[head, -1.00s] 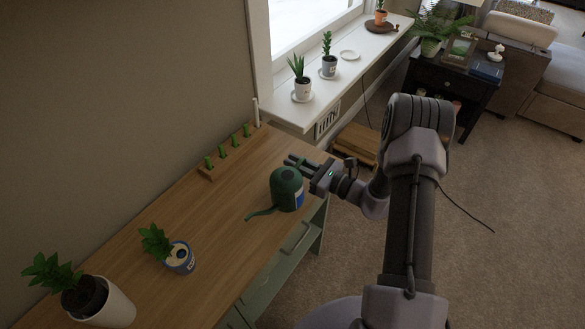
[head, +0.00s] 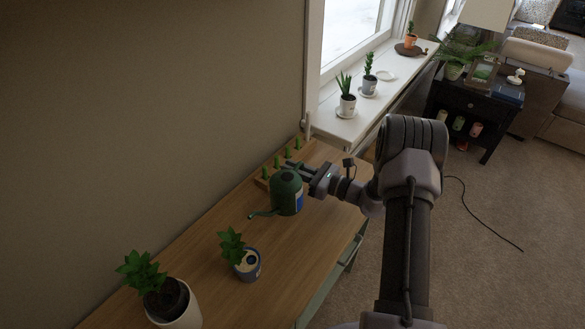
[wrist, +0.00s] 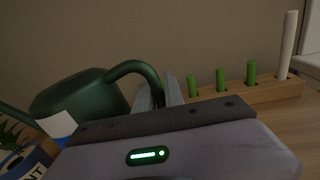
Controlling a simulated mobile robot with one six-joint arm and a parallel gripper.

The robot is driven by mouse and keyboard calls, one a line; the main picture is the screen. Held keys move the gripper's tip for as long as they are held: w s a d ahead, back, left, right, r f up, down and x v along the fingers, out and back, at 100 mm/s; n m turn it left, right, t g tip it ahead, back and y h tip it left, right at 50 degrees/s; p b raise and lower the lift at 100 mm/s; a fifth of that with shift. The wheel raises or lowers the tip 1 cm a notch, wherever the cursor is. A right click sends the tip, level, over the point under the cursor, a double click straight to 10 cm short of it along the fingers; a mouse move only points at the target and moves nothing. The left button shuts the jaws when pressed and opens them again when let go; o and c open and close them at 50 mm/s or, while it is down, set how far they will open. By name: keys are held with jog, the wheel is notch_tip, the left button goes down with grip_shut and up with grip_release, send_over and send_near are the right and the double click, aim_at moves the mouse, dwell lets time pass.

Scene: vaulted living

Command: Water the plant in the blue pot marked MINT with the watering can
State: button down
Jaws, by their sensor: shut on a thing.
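The green watering can (head: 287,197), with a blue-and-white label, is over the wooden table, its spout pointing left in the head view. My gripper (head: 294,168) is shut on its handle. In the wrist view the can (wrist: 85,103) hangs left of the fingers (wrist: 158,98), handle between them. The can looks roughly upright; whether its base clears the table is hard to tell. The blue pot (head: 248,268) with a leafy plant (head: 231,245) stands on the table, left of and nearer than the can. Part of its lettering, "NT", shows on the pot in the wrist view (wrist: 27,166).
A white pot (head: 183,311) with a larger plant stands at the table's near left. A wooden rack (wrist: 240,96) with green pegs and a white one lies behind the can. Potted plants line the white windowsill (head: 345,125). Table (head: 215,290) around the blue pot is clear.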

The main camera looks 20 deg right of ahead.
jog(key=shift+s+a+r+n+b, duration=0.15)
jog(key=shift+s+a+r+n, duration=0.8)
jog(key=shift+r+n, duration=0.9)
jog(key=shift+s+a+r+n+b, duration=0.1)
jog(key=shift+s+a+r+n, duration=0.85)
jog(key=shift+r, duration=1.35)
jog(key=shift+s+a+r+n+b, duration=0.15)
jog(key=shift+s+a+r+n, duration=0.7)
jog(key=shift+r+n, duration=1.25)
jog(key=w+d+f+m, duration=0.2)
jog(key=f+m, duration=0.3)
jog(key=f, duration=0.1)
jog(key=w+d+f+m+p, duration=0.1)
jog(key=w+d+f+m, duration=0.2)
jog(key=f+m, duration=0.2)
jog(key=shift+w+d+f, duration=0.3)
jog(key=shift+f, duration=0.4)
jog(key=shift+a, duration=0.1)
